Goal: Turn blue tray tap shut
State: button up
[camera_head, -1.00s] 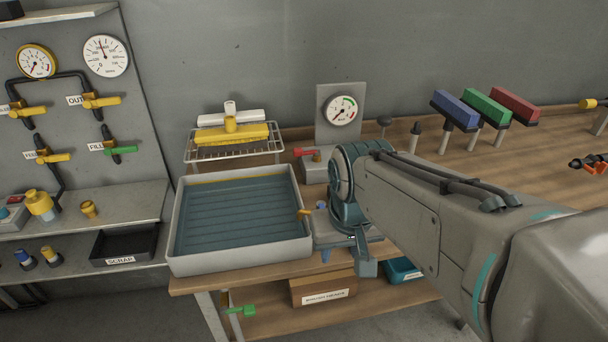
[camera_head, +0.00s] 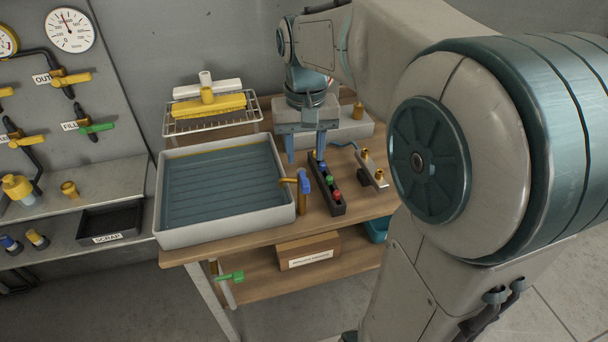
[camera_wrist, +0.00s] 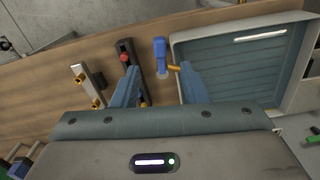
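The blue tray tap (camera_head: 304,183) stands upright at the right side of the blue-lined tray (camera_head: 158,205). It has a blue handle on a brass body, with a brass spout pointing at the tray. In the wrist view the tap (camera_wrist: 160,48) shows beyond the fingertips, beside the tray's edge (camera_wrist: 174,60). My gripper (camera_head: 305,160) points down above the bench behind the tap, its two blue fingers apart. In the wrist view my gripper (camera_wrist: 158,68) is open and empty. No contact with the tap shows.
A dark strip with coloured knobs (camera_head: 326,190) lies just right of the tap. A metal plate with brass fittings (camera_head: 372,170) is farther right. A green-handled tap (camera_head: 230,277) hangs below.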

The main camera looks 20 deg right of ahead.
aim_at(305, 182)
notch_tip(305, 182, down, 8)
jog(key=shift+r, duration=0.1)
grip_shut()
